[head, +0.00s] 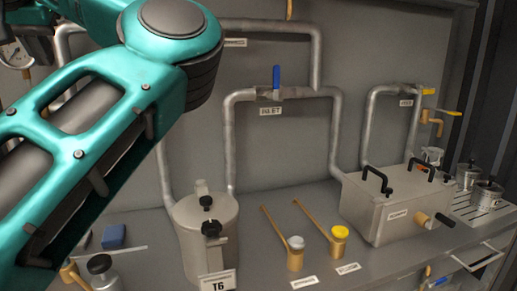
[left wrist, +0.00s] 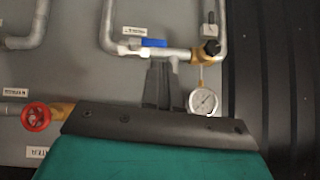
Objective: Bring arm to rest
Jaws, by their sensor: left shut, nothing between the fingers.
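My left arm (head: 100,110) fills the left side of the head view, large and close to the camera, and crosses in front of the panel. Its gripper cannot be made out in the head view. In the left wrist view my left gripper (left wrist: 162,75) is shut and empty, with its dark fingers pointing up the picture. The fingers overlap the view of a pipe with a blue-handled valve (left wrist: 153,43) and a pressure gauge (left wrist: 203,100). Whether they touch the pipe cannot be told. My right gripper is not in view.
Pipes with a blue valve handle (head: 276,76) run behind. A red valve wheel (left wrist: 36,117) sits left.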

